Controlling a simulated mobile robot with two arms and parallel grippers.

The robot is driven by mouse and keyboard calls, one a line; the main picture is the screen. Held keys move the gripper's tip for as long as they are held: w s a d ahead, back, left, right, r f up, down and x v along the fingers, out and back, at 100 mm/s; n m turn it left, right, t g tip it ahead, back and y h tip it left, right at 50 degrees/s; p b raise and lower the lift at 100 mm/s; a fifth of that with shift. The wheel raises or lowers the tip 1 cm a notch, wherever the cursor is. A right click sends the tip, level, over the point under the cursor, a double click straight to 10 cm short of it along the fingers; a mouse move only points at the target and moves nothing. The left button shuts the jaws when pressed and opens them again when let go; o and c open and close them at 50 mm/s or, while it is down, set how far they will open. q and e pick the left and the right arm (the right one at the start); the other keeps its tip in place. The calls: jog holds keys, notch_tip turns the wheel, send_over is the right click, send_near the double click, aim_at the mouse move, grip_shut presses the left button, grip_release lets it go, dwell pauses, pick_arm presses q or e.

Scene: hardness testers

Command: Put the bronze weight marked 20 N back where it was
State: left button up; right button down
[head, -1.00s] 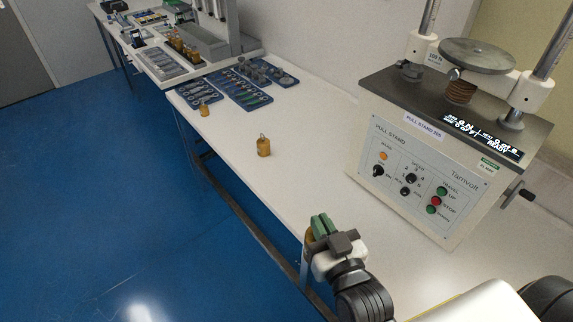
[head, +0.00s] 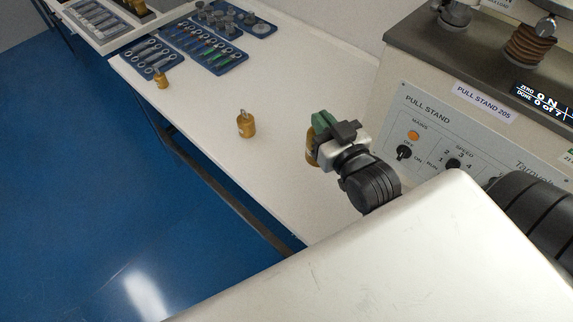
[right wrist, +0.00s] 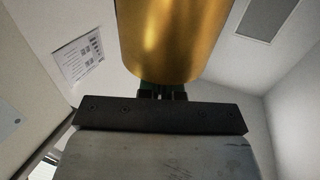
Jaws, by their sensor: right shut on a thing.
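My right gripper (head: 322,124), with green fingers, is shut on a bronze weight (head: 311,150) and holds it over the white bench, left of the pull stand. The weight's body is partly hidden by the gripper in the head view. In the right wrist view the bronze cylinder (right wrist: 172,40) fills the top middle, with no readable mark. A second bronze weight (head: 246,126) with a top hook stands upright on the bench, left of the gripper and apart from it. A smaller bronze weight (head: 161,79) stands farther back near the front edge. My left gripper is not in view.
The pull stand (head: 425,100) stands at the right, close to my right gripper. Blue trays (head: 155,58) with tools and grey fittings lie at the bench's far end. The white bench top (head: 205,105) is clear between the weights.

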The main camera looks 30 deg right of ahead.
jog(key=w+d+b, duration=0.1)
jog(key=d+b, duration=0.3)
jog(key=d, duration=0.1)
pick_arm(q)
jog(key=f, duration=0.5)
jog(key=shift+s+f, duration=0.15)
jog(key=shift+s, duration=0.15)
pick_arm(e)
jog(key=w+a+f, duration=0.7)
jog(key=w+f, duration=0.2)
jog(key=f, duration=0.1)
jog(key=shift+a+f+h, duration=0.25)
jog(key=shift+a+h, duration=0.05)
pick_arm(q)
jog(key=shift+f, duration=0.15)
pick_arm(e)
jog(key=shift+f, duration=0.45)
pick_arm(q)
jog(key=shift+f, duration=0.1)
pick_arm(e)
jog(key=shift+s+f, duration=0.15)
jog(key=shift+f, duration=0.05)
